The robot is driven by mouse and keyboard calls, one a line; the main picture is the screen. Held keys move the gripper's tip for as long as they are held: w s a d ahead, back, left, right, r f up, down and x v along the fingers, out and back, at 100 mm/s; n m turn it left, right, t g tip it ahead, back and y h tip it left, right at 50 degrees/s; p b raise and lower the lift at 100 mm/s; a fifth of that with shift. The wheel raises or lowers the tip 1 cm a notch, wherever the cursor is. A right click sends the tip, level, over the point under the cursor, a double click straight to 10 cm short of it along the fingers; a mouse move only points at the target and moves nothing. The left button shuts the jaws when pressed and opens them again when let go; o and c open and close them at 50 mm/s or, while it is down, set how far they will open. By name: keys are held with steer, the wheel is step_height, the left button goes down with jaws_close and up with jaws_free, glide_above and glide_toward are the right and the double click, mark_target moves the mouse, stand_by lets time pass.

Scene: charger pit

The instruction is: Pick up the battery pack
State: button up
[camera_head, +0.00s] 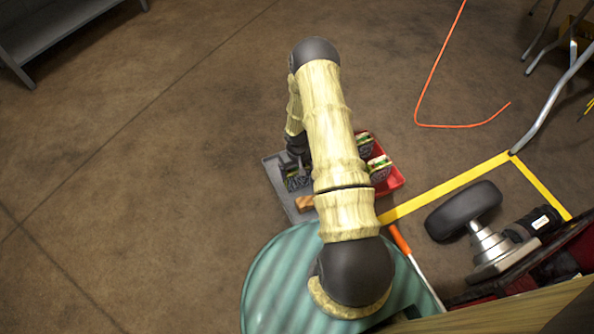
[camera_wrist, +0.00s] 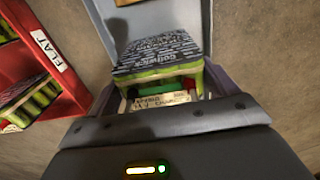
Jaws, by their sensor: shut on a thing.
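The battery pack (camera_wrist: 158,55) has a dark lettered top and green cells below. In the wrist view it sits between the two fingers of my gripper (camera_wrist: 160,88), which is shut on it. In the head view the pack (camera_head: 297,181) shows just below my gripper (camera_head: 296,165), over the grey tray (camera_head: 279,168). I cannot tell whether the pack still touches the tray.
A red tray (camera_head: 397,184) marked FLAT stands right of the grey tray and holds similar packs (camera_head: 379,167). A brown block (camera_head: 304,203) lies in the grey tray. A green ribbed drum top (camera_head: 268,280) is nearer me.

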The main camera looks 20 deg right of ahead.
step_height(320, 180, up, 10)
steer(key=p, duration=0.5)
steer(key=shift+w+f+p, duration=0.1)
steer(key=shift+f+p, duration=0.05)
steer(key=shift+p, duration=0.15)
steer(key=a+r+p, duration=0.3)
steer(key=r+p, duration=0.1)
steer(key=r, duration=0.6)
steer(key=w+a+r+p, duration=0.1)
steer(key=a+r+p, duration=0.2)
steer(key=r, duration=0.7)
steer(key=a+r+p, duration=0.4)
steer(key=r+p, duration=0.1)
steer(key=r, duration=0.5)
steer(key=shift+w+r, duration=0.2)
steer(key=shift+r, duration=0.1)
